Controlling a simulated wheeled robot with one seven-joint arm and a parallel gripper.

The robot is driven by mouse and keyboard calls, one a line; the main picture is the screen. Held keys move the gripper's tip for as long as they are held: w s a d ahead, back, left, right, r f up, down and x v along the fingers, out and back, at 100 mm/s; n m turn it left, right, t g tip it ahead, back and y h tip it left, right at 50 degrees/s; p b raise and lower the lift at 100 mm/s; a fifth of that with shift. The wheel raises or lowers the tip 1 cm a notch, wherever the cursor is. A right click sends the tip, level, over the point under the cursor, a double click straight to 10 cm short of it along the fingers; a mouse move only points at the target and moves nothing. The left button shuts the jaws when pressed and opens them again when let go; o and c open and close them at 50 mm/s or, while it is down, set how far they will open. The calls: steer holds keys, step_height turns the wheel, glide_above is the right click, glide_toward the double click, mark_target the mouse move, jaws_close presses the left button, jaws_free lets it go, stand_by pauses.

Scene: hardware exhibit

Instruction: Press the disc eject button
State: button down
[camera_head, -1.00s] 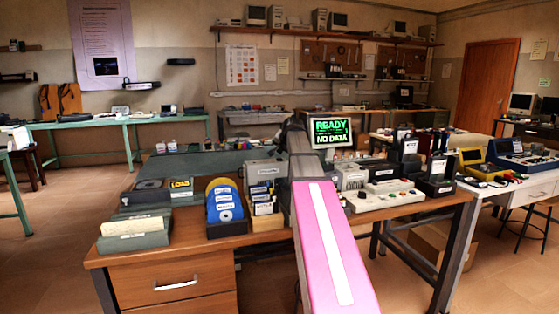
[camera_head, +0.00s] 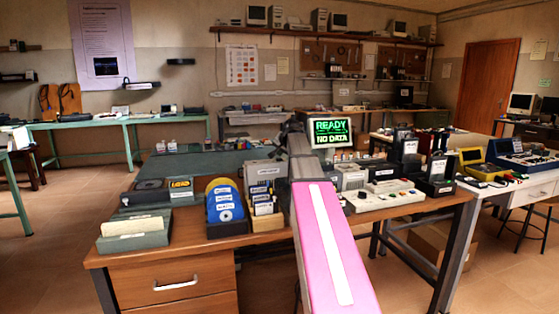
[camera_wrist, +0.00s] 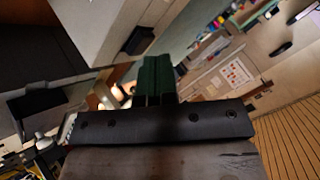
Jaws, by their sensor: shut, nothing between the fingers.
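My pink arm with its white stripe reaches forward over the wooden desk (camera_head: 200,262) in the head view and hides what lies behind it. My gripper (camera_wrist: 157,78) shows in the wrist view as two dark green fingers, shut together with nothing between them. A monitor (camera_head: 332,132) reading "READY" and "NO DATA" in green stands behind the arm. A grey device (camera_head: 262,172) sits just left of the arm. I cannot make out the disc eject button in either view.
A rack of blue and yellow discs (camera_head: 224,206) and a card box (camera_head: 135,231) stand at the desk's front left. A white panel with coloured buttons (camera_head: 384,200) and black upright holders (camera_head: 437,178) stand to the right. The front strip of desk is clear.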

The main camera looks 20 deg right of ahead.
mark_target(281, 159)
steer(key=shift+f, duration=0.35)
stand_by(0.4)
steer(key=shift+r, duration=0.1)
stand_by(0.3)
steer(key=shift+r, duration=0.7)
steer(key=shift+r, duration=2.55)
